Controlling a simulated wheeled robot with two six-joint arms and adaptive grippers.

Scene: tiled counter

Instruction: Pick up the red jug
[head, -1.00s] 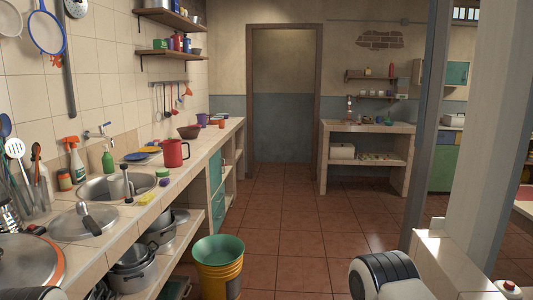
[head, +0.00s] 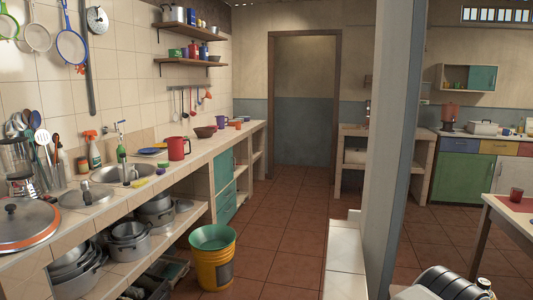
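The red jug (head: 179,148) stands upright on the tiled counter (head: 206,158) at the left, just right of the sink. Its handle is on its right side. Nothing touches it that I can see. Neither of my grippers is in view. Only a dark and light rounded part of my own body shows at the bottom right.
The sink (head: 117,172), a lidded pan (head: 28,224) and a utensil holder are on the counter left of the jug. A brown bowl (head: 205,132) stands behind it. A yellow bucket (head: 214,262) stands on the floor. A pillar (head: 391,150) and low wall (head: 345,258) are at right.

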